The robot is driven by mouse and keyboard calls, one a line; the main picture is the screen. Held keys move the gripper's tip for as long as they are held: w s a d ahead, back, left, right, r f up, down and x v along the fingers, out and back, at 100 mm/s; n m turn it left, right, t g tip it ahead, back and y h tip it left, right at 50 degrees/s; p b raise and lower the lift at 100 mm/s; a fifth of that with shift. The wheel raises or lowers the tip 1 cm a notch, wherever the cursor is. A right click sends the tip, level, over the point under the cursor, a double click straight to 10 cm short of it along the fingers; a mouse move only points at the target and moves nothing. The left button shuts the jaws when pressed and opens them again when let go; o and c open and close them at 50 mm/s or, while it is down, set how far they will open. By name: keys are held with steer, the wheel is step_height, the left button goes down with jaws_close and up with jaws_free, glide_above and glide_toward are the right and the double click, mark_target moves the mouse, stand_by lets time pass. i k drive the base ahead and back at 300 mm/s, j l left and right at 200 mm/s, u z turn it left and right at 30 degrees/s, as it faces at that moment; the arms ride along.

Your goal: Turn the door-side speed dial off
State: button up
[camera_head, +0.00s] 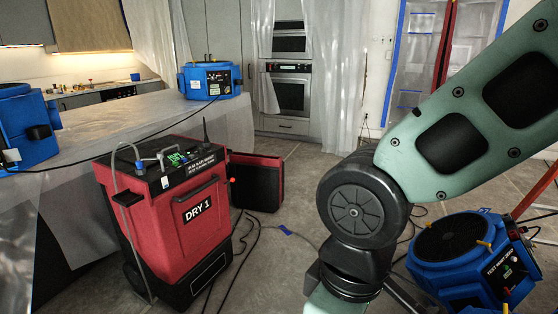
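A blue air mover (450,252) with a dark round grille and yellow knobs stands on the floor at the lower right, on the same side as the taped doorway. Its black side panel (506,272) carries white lettering and a small light round part that may be the speed dial; its setting is too small to read. My green and black arm crosses the right of the view, just left of this air mover, and runs out of the bottom edge. My gripper is out of view.
A red dehumidifier marked DRY 1 (198,213) stands left of centre, with cables (244,247) on the floor beside it. Another blue air mover (210,80) sits on the plastic-covered counter (110,128). Plastic sheeting with red zips covers the doorway (416,62). An orange leg stands at right.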

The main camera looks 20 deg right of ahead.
mark_target(528, 243)
steer(key=i+z, duration=0.15)
steer(key=i, duration=0.4)
steer(key=i+z, duration=0.15)
steer(key=i, duration=0.4)
steer(key=i+j+z, duration=0.15)
steer(key=i, duration=0.4)
steer(key=i+j+z, duration=0.2)
steer(key=i, duration=0.35)
steer(key=i+l+z, duration=0.1)
steer(key=i+z, duration=0.15)
steer(key=z, duration=0.15)
steer(key=i+z, duration=0.6)
steer(key=z, duration=0.2)
steer(key=i+j+z, duration=0.2)
steer(key=z, duration=0.2)
steer(key=i+z, duration=0.3)
steer(key=z, duration=0.15)
steer(key=i+z, duration=0.4)
steer(key=k+j, duration=0.05)
steer(key=k, duration=0.05)
